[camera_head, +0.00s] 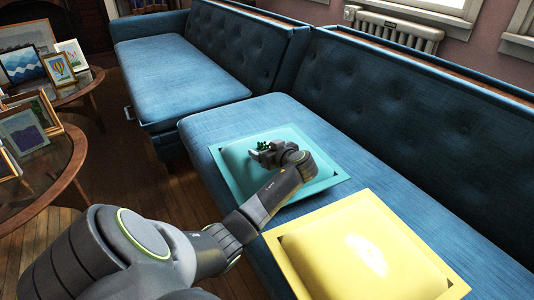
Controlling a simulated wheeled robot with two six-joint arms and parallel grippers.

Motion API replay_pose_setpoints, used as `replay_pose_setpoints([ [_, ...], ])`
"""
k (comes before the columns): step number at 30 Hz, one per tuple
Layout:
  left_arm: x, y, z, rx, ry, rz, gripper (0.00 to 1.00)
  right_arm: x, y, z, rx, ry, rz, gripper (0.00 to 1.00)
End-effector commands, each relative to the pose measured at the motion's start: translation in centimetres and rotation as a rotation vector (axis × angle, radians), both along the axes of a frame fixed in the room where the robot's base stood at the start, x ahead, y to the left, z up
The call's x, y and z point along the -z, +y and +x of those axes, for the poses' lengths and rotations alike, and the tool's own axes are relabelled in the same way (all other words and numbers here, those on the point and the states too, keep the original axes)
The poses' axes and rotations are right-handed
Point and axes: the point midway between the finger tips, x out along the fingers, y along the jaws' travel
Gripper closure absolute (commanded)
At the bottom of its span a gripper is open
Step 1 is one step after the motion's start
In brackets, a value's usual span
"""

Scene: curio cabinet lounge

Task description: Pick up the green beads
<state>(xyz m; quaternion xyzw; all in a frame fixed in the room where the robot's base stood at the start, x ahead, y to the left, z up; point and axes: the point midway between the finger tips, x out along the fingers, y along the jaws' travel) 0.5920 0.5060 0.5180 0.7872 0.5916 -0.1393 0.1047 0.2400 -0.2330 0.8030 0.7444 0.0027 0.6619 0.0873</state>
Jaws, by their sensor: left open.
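The green beads (263,145) show as a small dark green patch on the teal cushion (237,166), which lies on the blue sofa seat. My left gripper (258,153) is over the cushion, right at the beads. It is open, and its fingertips are small in the view and partly overlap the beads. I cannot tell whether the fingers touch them. Part of the beads may be hidden behind the gripper. My right gripper is out of view.
A yellow cushion (350,255) lies nearer on the same blue sofa (240,118), whose tufted backrest rises on the right. Another blue sofa section stands behind. Round wooden tables with picture frames (59,69) are at the left. Wooden floor lies between.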

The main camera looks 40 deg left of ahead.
Motion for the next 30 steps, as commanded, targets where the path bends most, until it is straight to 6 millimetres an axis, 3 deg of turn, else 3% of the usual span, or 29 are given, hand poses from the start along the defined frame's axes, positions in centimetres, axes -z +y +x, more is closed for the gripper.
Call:
replay_pose_setpoints([
  [2,0.0,0.0,0.0,0.0,0.0,0.0,0.25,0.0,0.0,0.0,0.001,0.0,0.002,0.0],
  [13,0.0,-0.1,0.0,0.0,0.0,0.0,0.72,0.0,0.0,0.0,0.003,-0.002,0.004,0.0],
  [22,-0.7,-0.1,0.0,0.001,-0.002,0.001,0.73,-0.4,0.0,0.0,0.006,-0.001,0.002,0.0],
  [30,-6.0,-0.1,0.0,0.001,-0.004,0.001,0.73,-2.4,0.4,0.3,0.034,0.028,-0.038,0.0],
])
